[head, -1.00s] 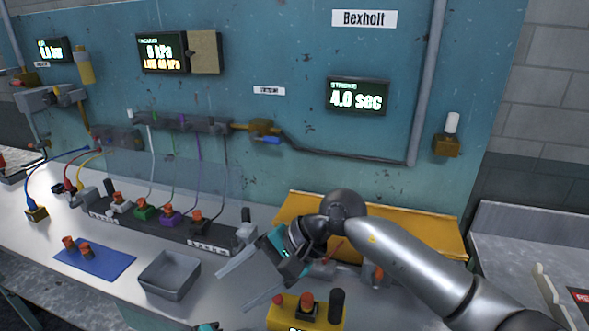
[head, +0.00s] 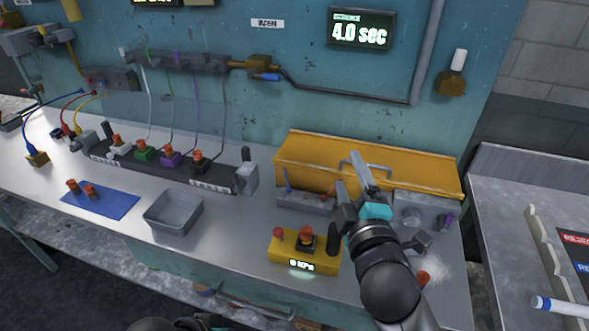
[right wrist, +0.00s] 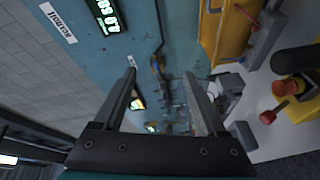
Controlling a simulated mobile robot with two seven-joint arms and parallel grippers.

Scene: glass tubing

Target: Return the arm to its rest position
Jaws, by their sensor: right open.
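My right gripper (head: 352,175) is open and empty above the right part of the bench, in front of the yellow case. In the right wrist view its two fingers (right wrist: 158,76) stand wide apart with nothing between them; the blue wall panel shows through the gap. My right arm comes in from the bottom right and hides part of the bench. A dark part with a bit of teal at the bottom edge of the head view (head: 185,323) seems to be my left gripper; its fingers cannot be made out.
A yellow case (head: 310,158) stands at the back. A yellow control box (head: 290,257) with a red-orange knob is left of my right arm. A grey tray (head: 174,213), a blue mat (head: 85,200) and a dark tube rack (head: 150,168) lie further left. A side table (head: 500,185) is at right.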

